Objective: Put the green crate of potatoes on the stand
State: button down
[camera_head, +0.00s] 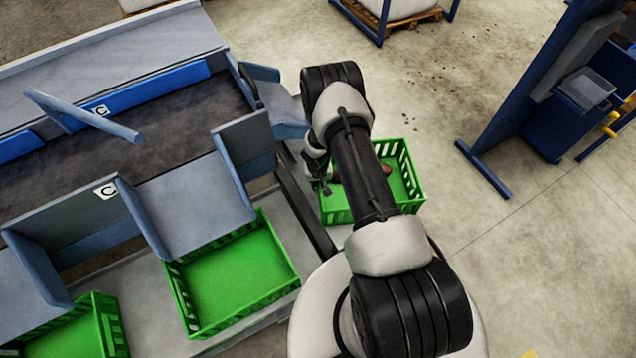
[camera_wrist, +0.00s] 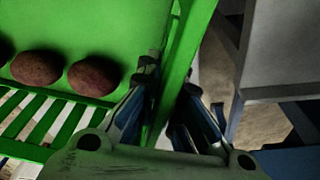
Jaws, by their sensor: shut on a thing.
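The green crate (camera_head: 408,192) with dark reddish potatoes (camera_head: 386,170) is right of the grader, partly hidden behind my arm. My gripper (camera_head: 322,186) is at the crate's left side. In the wrist view my gripper (camera_wrist: 168,82) is shut on the crate's wall (camera_wrist: 192,40), one finger on each side of it. Potatoes (camera_wrist: 95,76) lie on the crate floor left of the fingers. The crate looks level; I cannot tell whether it is lifted or resting on something. I cannot make out the stand for certain in either view.
The grader (camera_head: 175,205) fills the left, with an empty green crate (camera_head: 238,276) under its chute and another (camera_head: 75,335) at bottom left. A dark blue frame (camera_head: 520,100) stands at the right. Bare concrete floor (camera_head: 450,130) lies between it and the potato crate.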

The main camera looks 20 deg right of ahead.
jog(key=shift+f, duration=0.15)
jog(key=c, duration=1.8)
grip_release()
jog(key=shift+o, duration=0.2)
jog(key=shift+r, duration=0.2)
